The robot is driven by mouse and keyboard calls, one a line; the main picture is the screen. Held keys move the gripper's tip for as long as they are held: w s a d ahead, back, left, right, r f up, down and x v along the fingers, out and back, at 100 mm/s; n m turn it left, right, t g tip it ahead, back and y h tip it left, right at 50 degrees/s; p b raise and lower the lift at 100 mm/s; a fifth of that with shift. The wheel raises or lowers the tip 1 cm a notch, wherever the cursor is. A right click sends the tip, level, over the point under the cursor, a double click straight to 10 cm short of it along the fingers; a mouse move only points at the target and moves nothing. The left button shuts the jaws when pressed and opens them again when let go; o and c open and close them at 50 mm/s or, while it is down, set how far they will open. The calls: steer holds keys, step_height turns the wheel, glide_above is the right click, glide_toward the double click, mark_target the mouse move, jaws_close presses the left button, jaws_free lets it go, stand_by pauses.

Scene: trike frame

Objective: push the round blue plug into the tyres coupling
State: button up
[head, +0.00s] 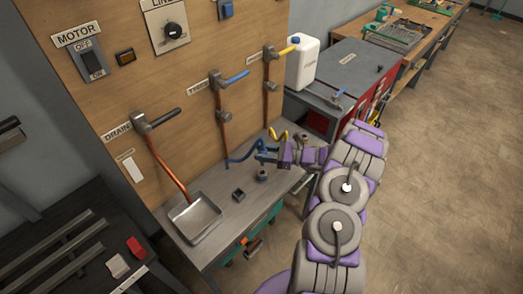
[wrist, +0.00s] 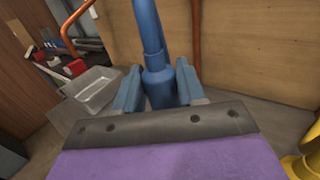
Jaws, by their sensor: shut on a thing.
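My gripper (head: 267,152) is shut on the round blue plug, above the workbench at the foot of the board. In the wrist view the blue plug (wrist: 158,88) stands between the two blue fingers, its blue hose running up out of the picture. In the head view the blue hose (head: 240,156) curves from the copper pipe to my gripper. A round dark fitting (head: 262,175) stands on the bench just below my gripper, apart from it, and a squarish dark one (head: 238,195) is nearer the front. I cannot tell which is the tyres coupling. The plug's lower end is hidden.
A metal tray (head: 194,219) sits at the bench's left; it also shows in the wrist view (wrist: 92,90). Another fitting (head: 303,139) and a yellow hose (head: 277,135) are to the right of my gripper. Valves with blue (head: 236,77) and yellow handles are on the board. A white jug (head: 302,63) stands behind.

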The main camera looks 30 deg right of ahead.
steer(key=shift+d+f, duration=0.2)
steer(key=shift+f, duration=0.3)
steer(key=shift+d+f, duration=0.15)
steer(key=shift+f, duration=0.3)
steer(key=shift+a+f+b, duration=0.35)
steer(key=shift+f, duration=0.2)
steer(key=shift+a+f, duration=0.2)
steer(key=shift+a, duration=0.15)
steer(key=shift+d, duration=0.55)
steer(key=shift+s+a, duration=0.1)
steer(key=shift+a, duration=0.65)
steer(key=shift+d, duration=0.1)
steer(key=shift+d, duration=0.35)
steer(key=shift+f+b, duration=0.95)
steer(key=shift+f, duration=1.05)
steer(key=o, duration=1.1)
